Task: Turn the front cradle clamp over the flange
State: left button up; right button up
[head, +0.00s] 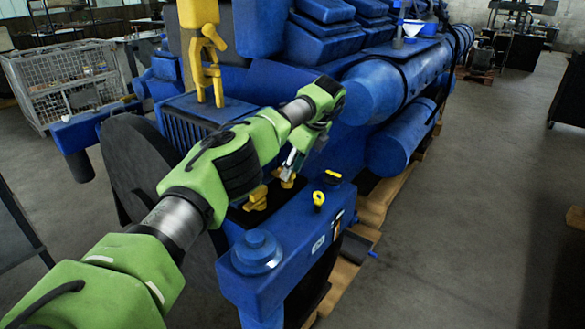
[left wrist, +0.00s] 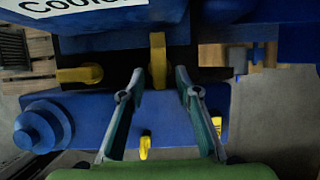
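Two yellow clamps sit on the blue engine frame. The nearer clamp (head: 257,198) in the head view is also at the left in the left wrist view (left wrist: 78,74), lying sideways. The farther clamp (head: 286,178) is in front of my left gripper (head: 291,163); in the left wrist view this clamp (left wrist: 157,60) stands lengthwise in the gap between the fingertips. My left gripper (left wrist: 160,72) is open, its fingers on either side of that clamp; contact cannot be told. Which clamp is the front one, and the flange, I cannot tell. My right gripper is not in view.
A blue beam (head: 290,248) with a round blue cap (head: 256,252) and yellow-topped handles (head: 319,199) lies in front of the clamps. The blue engine (head: 400,75) rises behind. A yellow hook (head: 207,70) hangs at the upper left.

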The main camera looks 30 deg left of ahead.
pick_arm(q)
jog(key=shift+r, duration=0.1)
jog(key=v, duration=1.2)
